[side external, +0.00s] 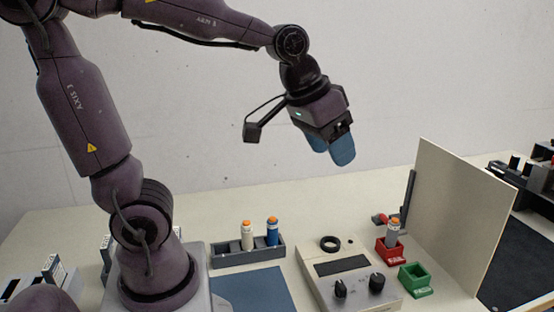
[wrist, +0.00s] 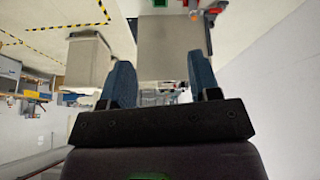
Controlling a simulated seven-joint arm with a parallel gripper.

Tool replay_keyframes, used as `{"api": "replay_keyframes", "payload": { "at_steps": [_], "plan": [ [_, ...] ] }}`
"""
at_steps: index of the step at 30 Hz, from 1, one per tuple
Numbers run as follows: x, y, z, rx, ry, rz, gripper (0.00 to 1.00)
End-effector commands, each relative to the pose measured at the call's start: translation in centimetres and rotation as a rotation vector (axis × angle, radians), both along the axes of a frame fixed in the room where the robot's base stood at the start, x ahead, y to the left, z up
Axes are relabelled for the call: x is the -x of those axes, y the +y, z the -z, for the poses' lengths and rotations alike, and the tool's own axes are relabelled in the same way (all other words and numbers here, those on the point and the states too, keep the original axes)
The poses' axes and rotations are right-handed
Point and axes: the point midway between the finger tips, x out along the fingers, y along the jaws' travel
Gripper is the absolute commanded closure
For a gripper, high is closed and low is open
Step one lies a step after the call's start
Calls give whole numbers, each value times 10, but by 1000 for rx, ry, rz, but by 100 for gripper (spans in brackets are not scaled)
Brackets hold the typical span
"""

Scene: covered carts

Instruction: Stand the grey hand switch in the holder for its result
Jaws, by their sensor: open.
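The grey hand switch (side external: 393,231), with an orange top, stands upright in the red holder (side external: 390,254) to the right of the test box. The green holder (side external: 415,281) in front of it is empty. Labels on both holders are too small to read surely. My gripper (side external: 340,152) is high above the table, left of and well above the grey switch, with nothing in it. In the wrist view its two blue fingers (wrist: 160,84) stand apart with nothing between them. A green piece (wrist: 160,3) and a red and grey piece show at that view's top edge.
The test box (side external: 345,278) has a ring socket, a dark display and two knobs. A rack (side external: 247,254) holds a white and a blue switch. A blue mat (side external: 252,289) lies in front. An upright beige panel (side external: 455,215) stands close right of the holders.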

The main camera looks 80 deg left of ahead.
Motion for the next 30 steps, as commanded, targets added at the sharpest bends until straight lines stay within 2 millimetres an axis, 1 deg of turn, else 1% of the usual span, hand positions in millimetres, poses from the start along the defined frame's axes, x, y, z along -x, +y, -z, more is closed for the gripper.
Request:
{"api": "replay_keyframes", "payload": {
  "at_steps": [1, 3, 6, 9, 13, 30],
  "plan": [
    [22, -6, -4, -9, -17, 34, 44],
    [47, -12, -3, -23, -24, 74, 44],
    [73, -17, 1, -43, -33, 117, 44],
    [88, -19, 5, -55, -36, 142, 44],
    [94, -20, 8, -62, -37, 155, 44],
    [94, -20, 7, -61, -37, 153, 44]
  ]
}}
